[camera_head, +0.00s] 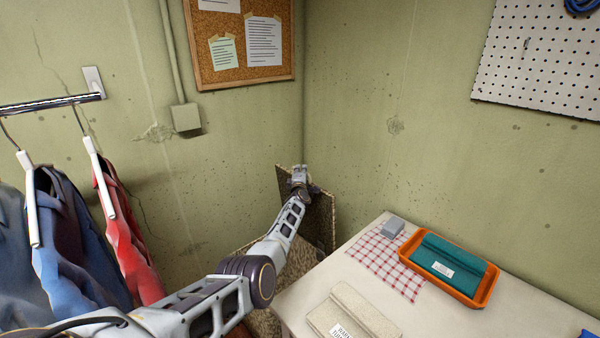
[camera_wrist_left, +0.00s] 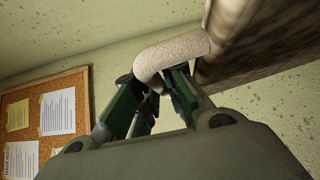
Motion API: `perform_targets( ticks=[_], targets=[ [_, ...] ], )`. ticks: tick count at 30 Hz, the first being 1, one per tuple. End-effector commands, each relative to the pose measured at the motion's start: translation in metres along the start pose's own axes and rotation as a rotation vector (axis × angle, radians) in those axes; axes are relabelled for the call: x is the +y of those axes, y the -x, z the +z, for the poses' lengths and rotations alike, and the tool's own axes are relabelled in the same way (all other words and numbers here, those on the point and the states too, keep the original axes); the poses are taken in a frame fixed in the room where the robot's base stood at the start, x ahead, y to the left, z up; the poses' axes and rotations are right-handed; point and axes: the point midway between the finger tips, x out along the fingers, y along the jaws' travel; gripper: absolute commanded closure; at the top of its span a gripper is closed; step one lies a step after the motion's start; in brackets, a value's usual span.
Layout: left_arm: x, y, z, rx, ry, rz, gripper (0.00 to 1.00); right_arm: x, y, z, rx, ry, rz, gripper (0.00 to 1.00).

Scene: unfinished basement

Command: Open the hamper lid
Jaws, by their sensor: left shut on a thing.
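The hamper lid (camera_head: 322,218), a brown woven panel, stands raised and steeply tilted in the room corner behind the table. Part of the woven hamper (camera_head: 302,256) shows below it, largely hidden by my left arm and the table. My left gripper (camera_head: 299,177) is at the upper left part of the lid. In the left wrist view, its green-padded fingers (camera_wrist_left: 153,95) are shut on a pale curved handle (camera_wrist_left: 178,50). The handle joins the brown lid, which also shows there (camera_wrist_left: 262,38). My right gripper is out of view.
A pale table (camera_head: 350,272) stands right of the hamper, holding a checked cloth (camera_head: 385,272), a grey box (camera_head: 393,226), an orange tray (camera_head: 480,298) with a teal item, and a beige item (camera_head: 352,312). Clothes (camera_head: 75,240) hang at left. Walls close in behind the lid.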

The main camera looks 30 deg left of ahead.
Motion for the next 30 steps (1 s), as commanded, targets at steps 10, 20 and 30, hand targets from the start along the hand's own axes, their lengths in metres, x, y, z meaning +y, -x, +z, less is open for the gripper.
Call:
perform_targets(
  ticks=[10,20,30],
  targets=[
    [-0.002,0.001,0.000,-0.001,0.001,-0.002,0.86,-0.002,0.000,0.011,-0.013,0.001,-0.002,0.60],
    [-0.001,0.000,0.000,0.000,0.000,-0.001,0.79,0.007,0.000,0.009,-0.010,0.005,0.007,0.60],
    [-0.001,0.003,0.002,-0.002,0.001,-0.001,0.79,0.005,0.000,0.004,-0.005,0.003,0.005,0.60]
  ],
)
